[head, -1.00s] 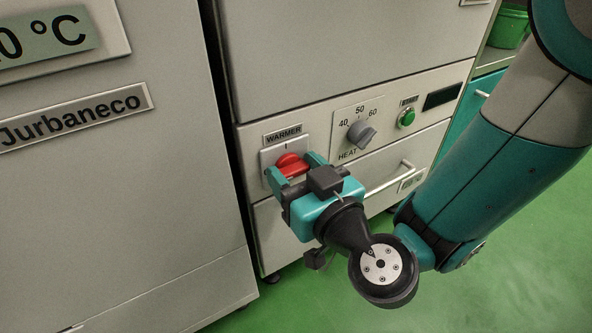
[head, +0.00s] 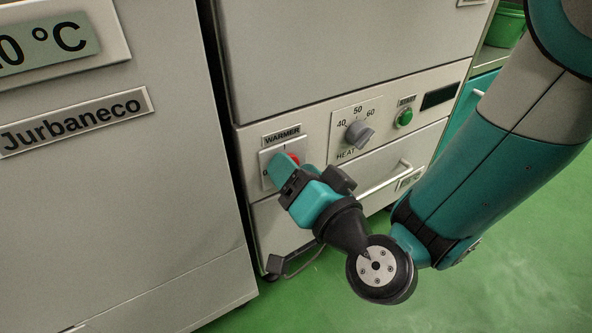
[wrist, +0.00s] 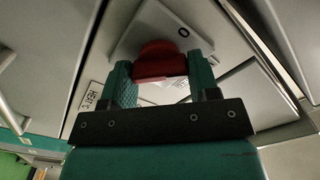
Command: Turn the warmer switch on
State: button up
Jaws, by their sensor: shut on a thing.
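The red warmer switch (head: 294,159) sits on a pale square plate under the WARMER label (head: 282,136), on the front of the grey cabinet. Only a small part of the red knob shows in the head view, as my gripper (head: 286,166) covers the rest. A "0" shows at the plate's left and a line mark at its top. In the wrist view, the red switch (wrist: 158,60) lies between the two teal fingers of my gripper (wrist: 160,78), which is shut on it. The "0" stands beyond the knob there.
Right of the switch are a grey HEAT dial (head: 359,135), a green button (head: 404,117) and a dark display (head: 439,96). A drawer handle (head: 385,180) sticks out below them. A large grey machine (head: 110,200) stands close on the left. Green floor lies in front.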

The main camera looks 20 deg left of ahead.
jog(key=m, duration=0.4)
jog(key=shift+w+d+m, duration=0.1)
jog(key=shift+m, duration=0.2)
jog(key=m+b, duration=0.1)
jog(key=m, duration=0.3)
jog(key=shift+f+m, duration=0.1)
jog(key=shift+m, duration=0.3)
jog(key=o, duration=0.9)
